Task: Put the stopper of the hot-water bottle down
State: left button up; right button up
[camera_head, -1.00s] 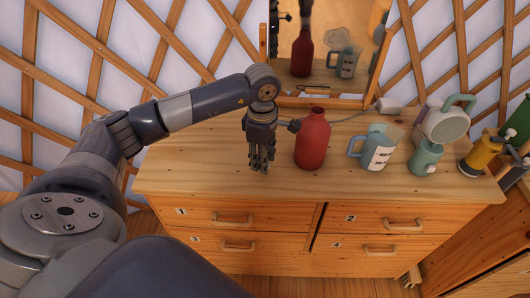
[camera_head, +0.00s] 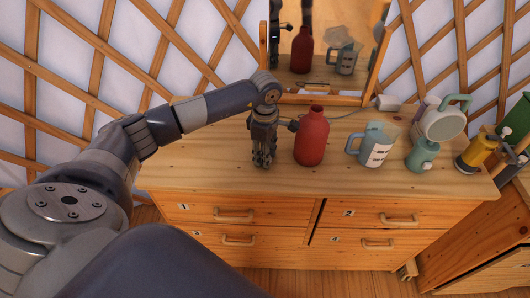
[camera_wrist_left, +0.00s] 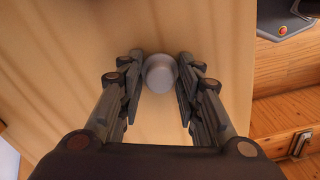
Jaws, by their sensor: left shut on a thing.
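The stopper is a small grey round piece (camera_wrist_left: 160,73) between the fingertips of my left gripper (camera_wrist_left: 160,85) in the wrist view. That gripper (camera_head: 264,162) is shut on it, pointing down over the dresser top, just left of the red bottle. The fingers hide the stopper in the head view. Whether it touches the wood cannot be told. The red hot-water bottle (camera_head: 311,138) stands upright on the dresser, its neck showing no stopper. My right gripper is not in view.
The wooden dresser (camera_head: 200,170) has clear room left of the gripper. Right of the bottle stand a teal measuring jug (camera_head: 372,146), a teal and white appliance (camera_head: 440,122) and a yellow canister (camera_head: 475,155). A mirror (camera_head: 325,60) stands at the back.

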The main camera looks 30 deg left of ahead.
pick_arm(q)
jog(key=o, duration=1.2)
jog(key=shift+f, duration=0.1)
jog(key=shift+c, duration=0.2)
jog(key=shift+r, duration=0.35)
notch_tip(320, 180, up, 12)
jog(key=b, duration=0.2)
jog(key=shift+f, duration=0.15)
